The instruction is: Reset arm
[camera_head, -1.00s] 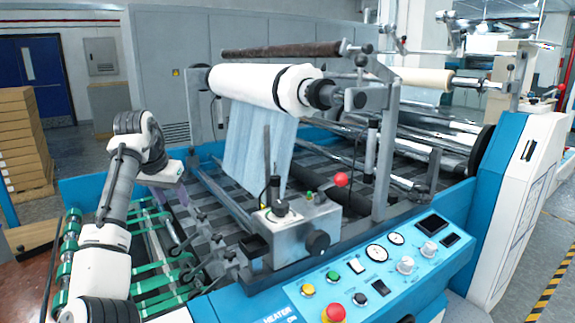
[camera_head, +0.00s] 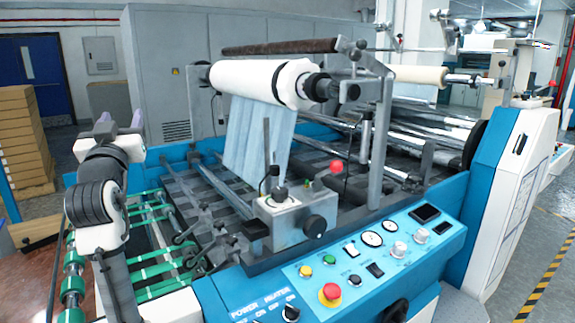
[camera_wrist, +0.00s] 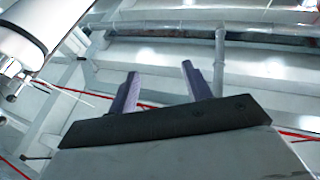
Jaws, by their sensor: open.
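My gripper (camera_head: 120,121) is at the left in the head view, above the left end of the laminating machine, with its two purple-grey fingers pointing up. In the wrist view my gripper (camera_wrist: 160,88) shows its two fingers spread apart with nothing between them. My arm is folded up below it. The white film roll (camera_head: 262,80) hangs on its shaft, well to the right of my gripper, with a pale blue sheet (camera_head: 258,138) hanging down from it. The wrist view looks up at the ceiling pipes (camera_wrist: 220,60) and a white roll (camera_wrist: 40,30) at the upper left.
The laminating machine's blue control panel (camera_head: 345,268) with knobs and a red button is at the front. Green-banded rollers (camera_head: 150,235) lie just right of my arm. Stacked cardboard boxes (camera_head: 22,140) stand at the far left. The space above my gripper looks clear.

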